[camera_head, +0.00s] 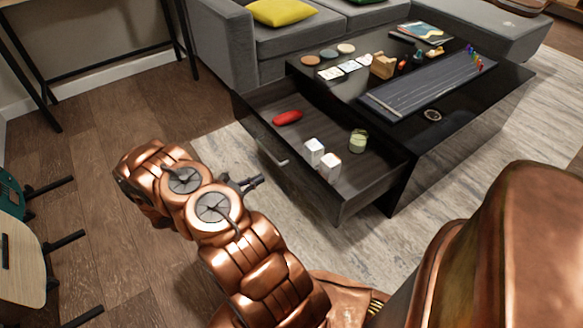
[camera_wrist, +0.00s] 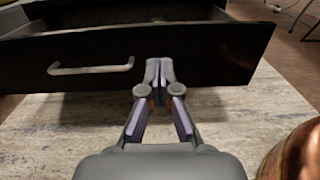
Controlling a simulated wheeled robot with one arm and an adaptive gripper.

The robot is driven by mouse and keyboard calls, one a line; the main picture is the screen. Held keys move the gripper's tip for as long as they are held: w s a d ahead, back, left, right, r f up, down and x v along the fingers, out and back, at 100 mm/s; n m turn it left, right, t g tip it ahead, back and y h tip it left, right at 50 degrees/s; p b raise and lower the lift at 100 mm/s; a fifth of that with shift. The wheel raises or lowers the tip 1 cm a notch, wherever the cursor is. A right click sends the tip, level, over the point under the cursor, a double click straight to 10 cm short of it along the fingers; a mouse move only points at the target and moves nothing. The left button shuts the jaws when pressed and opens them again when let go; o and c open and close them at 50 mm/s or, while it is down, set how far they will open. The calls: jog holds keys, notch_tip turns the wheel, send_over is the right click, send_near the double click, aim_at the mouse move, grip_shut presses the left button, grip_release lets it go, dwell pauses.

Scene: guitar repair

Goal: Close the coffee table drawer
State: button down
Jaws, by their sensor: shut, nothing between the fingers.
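The coffee table (camera_head: 425,142) is low and black, and its drawer (camera_head: 330,185) is pulled out toward me. The drawer holds a red object (camera_head: 288,117), two white boxes (camera_head: 331,166) and a green jar (camera_head: 358,141). A metal bar handle (camera_head: 272,151) is on the drawer front. My gripper (camera_head: 258,181) is shut and empty, in front of the drawer front. In the wrist view, the gripper (camera_wrist: 159,66) points at the dark drawer front (camera_wrist: 210,50), right of the handle (camera_wrist: 91,69). Whether the fingertips touch the front I cannot tell.
Cards, coasters, a wooden holder and a long fretboard (camera_head: 425,85) lie on the tabletop. A grey sofa (camera_head: 235,45) stands behind. Guitars (camera_head: 20,240) are at the left edge.

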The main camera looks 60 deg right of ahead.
aim_at(298, 160)
jog(key=b+x, duration=0.1)
jog(key=x, duration=0.3)
jog(key=b+x, duration=0.1)
jog(key=x, duration=0.3)
jog(key=b+x, duration=0.1)
jog(key=x, duration=0.3)
jog(key=shift+s+d+f, duration=0.15)
jog(key=shift+d+f, duration=0.15)
jog(key=shift+s+d, duration=0.35)
jog(key=shift+d, duration=0.3)
